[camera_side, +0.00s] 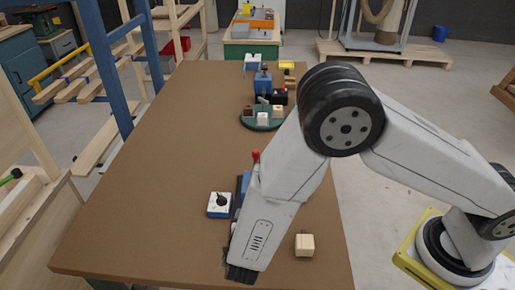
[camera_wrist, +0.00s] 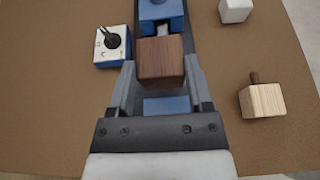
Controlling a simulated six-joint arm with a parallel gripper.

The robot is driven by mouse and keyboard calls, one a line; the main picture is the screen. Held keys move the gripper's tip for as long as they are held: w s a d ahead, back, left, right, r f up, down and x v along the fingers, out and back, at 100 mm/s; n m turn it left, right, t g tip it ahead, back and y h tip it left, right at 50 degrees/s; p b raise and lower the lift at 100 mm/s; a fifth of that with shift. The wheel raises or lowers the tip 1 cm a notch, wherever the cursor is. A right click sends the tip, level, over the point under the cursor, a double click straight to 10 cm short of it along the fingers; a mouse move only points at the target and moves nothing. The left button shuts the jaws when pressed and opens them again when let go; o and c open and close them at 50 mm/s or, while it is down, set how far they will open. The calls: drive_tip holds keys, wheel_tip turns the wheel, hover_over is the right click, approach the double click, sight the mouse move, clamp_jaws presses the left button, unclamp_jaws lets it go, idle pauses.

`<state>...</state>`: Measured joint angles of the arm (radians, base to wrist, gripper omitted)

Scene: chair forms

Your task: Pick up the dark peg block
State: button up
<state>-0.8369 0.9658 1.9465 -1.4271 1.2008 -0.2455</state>
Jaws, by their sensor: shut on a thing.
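The dark peg block (camera_wrist: 161,60) is a brown wooden cube in the middle of the wrist view. My gripper (camera_wrist: 160,77) has its grey fingers on the block's left and right sides and is shut on it. Only the cube's faces show clearly; I cannot make out its peg. In the side view the block and my fingers are hidden behind my arm. I cannot tell whether the block touches what is under it.
A blue fixture (camera_wrist: 162,10) stands just beyond the block. A white-and-blue box with a black knob (camera_side: 219,204) is to the left. A pale wooden peg block (camera_side: 304,244) and a white block (camera_wrist: 235,9) are to the right. A green round tray (camera_side: 260,124) stands farther back.

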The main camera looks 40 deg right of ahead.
drive_tip(key=shift+r, duration=1.65)
drive_tip(key=shift+d, duration=0.1)
